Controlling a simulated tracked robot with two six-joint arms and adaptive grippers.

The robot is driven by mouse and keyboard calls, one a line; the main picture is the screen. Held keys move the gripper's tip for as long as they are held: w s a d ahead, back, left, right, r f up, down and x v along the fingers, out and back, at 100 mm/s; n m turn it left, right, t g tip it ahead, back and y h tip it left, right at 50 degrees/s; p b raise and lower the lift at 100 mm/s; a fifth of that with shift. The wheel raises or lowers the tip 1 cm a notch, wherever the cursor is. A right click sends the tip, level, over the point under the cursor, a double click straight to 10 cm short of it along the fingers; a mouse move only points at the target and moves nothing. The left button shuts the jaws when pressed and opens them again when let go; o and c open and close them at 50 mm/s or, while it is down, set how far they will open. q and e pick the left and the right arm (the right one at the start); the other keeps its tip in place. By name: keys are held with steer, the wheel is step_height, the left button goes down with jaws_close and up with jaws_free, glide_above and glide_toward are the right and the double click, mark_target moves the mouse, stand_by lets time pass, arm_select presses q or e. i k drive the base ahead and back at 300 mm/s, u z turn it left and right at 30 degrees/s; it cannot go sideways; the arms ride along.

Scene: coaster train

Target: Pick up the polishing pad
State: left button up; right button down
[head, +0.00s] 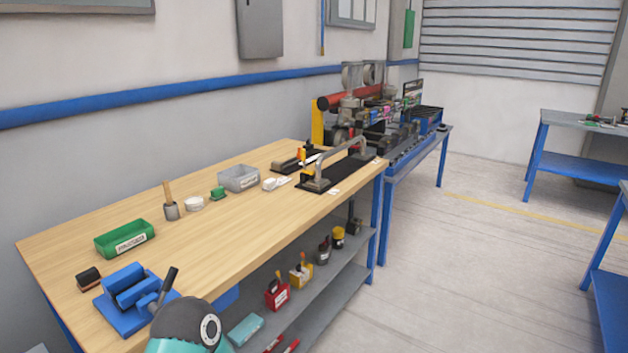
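No item on the wooden workbench (150,225) is clearly marked as the polishing pad. Small candidates are a dark block with a reddish-brown side (88,278) at the near left, behind the blue vise (128,290), and a small green block (217,193) between a white round dish (194,203) and a grey bin (238,178). A crumpled white cloth (275,183) lies right of the bin. Part of my own arm, teal and dark, shows at the bottom edge. Neither of my grippers is in view.
A green labelled tray (124,239) and a wooden-handled brush or tool (170,203) stand on the bench. Black fixtures (338,170) fill its far end. A lower shelf (325,308) holds several containers. Open floor (460,270) lies to the right.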

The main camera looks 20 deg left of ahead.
mark_target(270, 186)
steer(key=z, duration=0.1)
steer(key=i, duration=1.3)
steer(key=u, duration=0.55)
